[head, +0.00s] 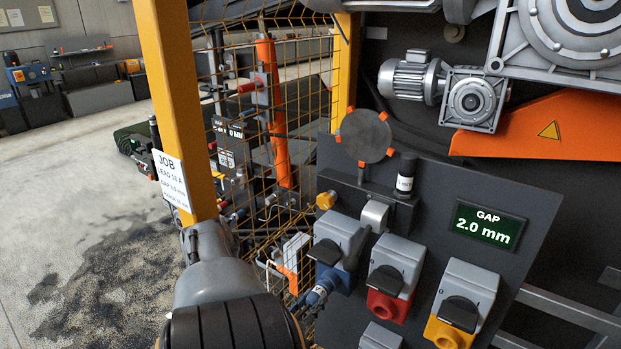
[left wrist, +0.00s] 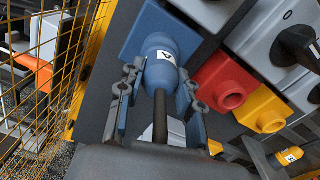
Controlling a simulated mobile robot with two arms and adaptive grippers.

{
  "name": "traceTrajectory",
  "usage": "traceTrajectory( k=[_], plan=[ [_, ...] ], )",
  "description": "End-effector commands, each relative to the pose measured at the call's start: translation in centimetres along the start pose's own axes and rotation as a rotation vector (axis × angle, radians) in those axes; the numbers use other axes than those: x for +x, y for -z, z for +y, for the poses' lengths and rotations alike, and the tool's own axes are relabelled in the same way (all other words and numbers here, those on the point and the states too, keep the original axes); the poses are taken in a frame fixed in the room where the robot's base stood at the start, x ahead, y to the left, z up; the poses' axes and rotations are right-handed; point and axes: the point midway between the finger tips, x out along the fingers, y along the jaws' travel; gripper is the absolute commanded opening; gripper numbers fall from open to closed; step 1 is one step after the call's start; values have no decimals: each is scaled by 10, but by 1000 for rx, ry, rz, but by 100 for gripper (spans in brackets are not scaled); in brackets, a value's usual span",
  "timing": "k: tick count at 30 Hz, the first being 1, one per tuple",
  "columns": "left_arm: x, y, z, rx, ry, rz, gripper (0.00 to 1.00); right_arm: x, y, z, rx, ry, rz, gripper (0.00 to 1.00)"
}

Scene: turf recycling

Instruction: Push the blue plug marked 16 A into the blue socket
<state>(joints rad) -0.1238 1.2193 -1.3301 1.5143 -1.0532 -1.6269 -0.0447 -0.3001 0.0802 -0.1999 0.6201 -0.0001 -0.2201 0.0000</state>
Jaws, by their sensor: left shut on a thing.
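The blue plug (left wrist: 161,62) is in the left wrist view, with a white label of which an "A" shows and a dark cable running back from it. It also shows in the head view (head: 318,296). My left gripper (left wrist: 158,88) is shut on the plug, one finger on each side. The plug's front end is at the mouth of the blue socket (left wrist: 150,27), in line with it; how deep it sits is hidden. In the head view the blue socket (head: 333,278) is under a grey switch housing with a black knob. My right gripper is not in view.
A red socket (head: 388,306) and a yellow socket (head: 446,334) are right of the blue one on the dark panel. A display (head: 489,226) reads "GAP 2.0 mm". A yellow mesh guard (head: 262,120) and post stand left. A yellow plug (left wrist: 288,157) shows at lower right in the wrist view.

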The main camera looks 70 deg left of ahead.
Motion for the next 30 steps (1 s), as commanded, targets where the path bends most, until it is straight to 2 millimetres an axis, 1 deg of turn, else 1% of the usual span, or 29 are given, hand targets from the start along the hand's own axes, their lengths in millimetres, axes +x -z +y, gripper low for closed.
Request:
traceTrajectory(
  k=[8,9,11,12,13,23,26,30],
  plan=[
    [8,-1,0,0,0,-4,0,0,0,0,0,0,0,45],
    [8,-1,0,0,0,-3,39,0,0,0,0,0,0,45],
    [8,-1,0,0,0,-3,51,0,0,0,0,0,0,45],
    [8,-1,0,0,0,-3,59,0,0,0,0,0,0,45],
    [8,-1,0,0,0,-3,62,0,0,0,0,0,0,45],
    [4,0,0,0,0,2,62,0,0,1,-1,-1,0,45],
    [-6,1,0,0,0,4,62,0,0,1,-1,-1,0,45],
    [-32,2,1,-1,-2,6,62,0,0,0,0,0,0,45]
  ],
)
